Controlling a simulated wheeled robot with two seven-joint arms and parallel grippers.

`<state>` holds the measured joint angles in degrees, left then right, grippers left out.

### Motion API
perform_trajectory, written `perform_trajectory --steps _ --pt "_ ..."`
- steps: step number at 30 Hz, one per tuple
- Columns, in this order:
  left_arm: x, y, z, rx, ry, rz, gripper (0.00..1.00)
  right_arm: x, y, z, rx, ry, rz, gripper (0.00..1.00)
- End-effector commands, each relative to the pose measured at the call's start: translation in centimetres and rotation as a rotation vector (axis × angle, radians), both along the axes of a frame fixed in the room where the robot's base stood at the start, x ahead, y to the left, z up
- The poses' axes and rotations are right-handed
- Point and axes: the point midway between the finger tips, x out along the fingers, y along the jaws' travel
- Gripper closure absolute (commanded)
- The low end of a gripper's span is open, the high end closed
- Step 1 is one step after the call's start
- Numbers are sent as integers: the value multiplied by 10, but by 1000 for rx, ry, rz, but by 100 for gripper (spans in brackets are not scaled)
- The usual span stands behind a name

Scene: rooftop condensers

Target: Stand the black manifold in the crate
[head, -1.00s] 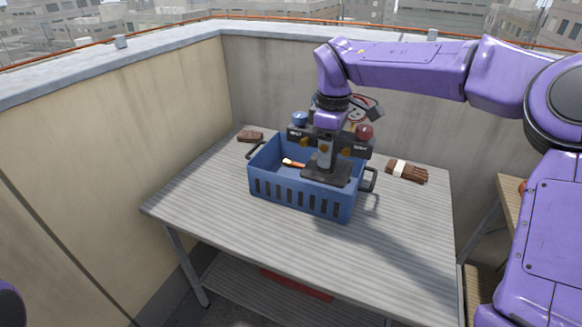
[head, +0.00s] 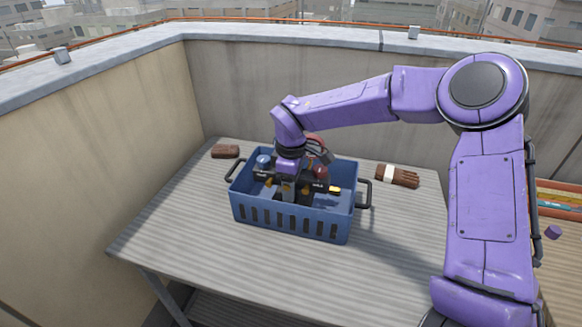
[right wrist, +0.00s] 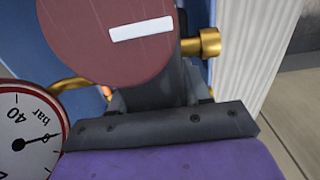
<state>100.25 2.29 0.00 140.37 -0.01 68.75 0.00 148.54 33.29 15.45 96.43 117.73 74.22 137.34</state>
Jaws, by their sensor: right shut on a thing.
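The black manifold (head: 317,187) is inside the blue crate (head: 341,207), its bar near rim height and looking upright. It has a blue knob (head: 263,161), a red knob (head: 321,173) and brass fittings. My right gripper (head: 288,190) is shut on its middle from above. The right wrist view shows the red knob (right wrist: 120,38) with a white mark, a brass fitting (right wrist: 203,43) and part of a gauge (right wrist: 28,138). The crate's front wall hides the manifold's foot, so I cannot tell if it touches the floor. My left gripper is out of view.
The crate stands on a ridged grey table (head: 190,215) with free room around it. A brown block (head: 225,151) lies back left. Walls close the back and left. Another surface (head: 560,205) stands at right.

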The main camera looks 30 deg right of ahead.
Motion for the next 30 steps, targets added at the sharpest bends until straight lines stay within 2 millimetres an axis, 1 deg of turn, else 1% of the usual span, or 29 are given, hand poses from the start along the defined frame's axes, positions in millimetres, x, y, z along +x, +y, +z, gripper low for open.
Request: perform_trajectory --steps 4,9,12,20,24,25,30 --pt "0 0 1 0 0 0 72 1 0 -12 -1 -3 0 100" --pt "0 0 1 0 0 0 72 1 0 -40 -2 -3 1 100" --pt "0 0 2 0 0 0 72 1 0 -51 0 -4 1 100" --pt "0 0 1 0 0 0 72 1 0 -53 0 -6 1 100" --pt "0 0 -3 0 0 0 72 1 0 -57 0 -6 0 100" --pt "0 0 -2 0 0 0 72 0 -1 -57 -1 -2 0 43" --pt "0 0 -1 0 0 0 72 0 -1 -57 0 -1 0 42"
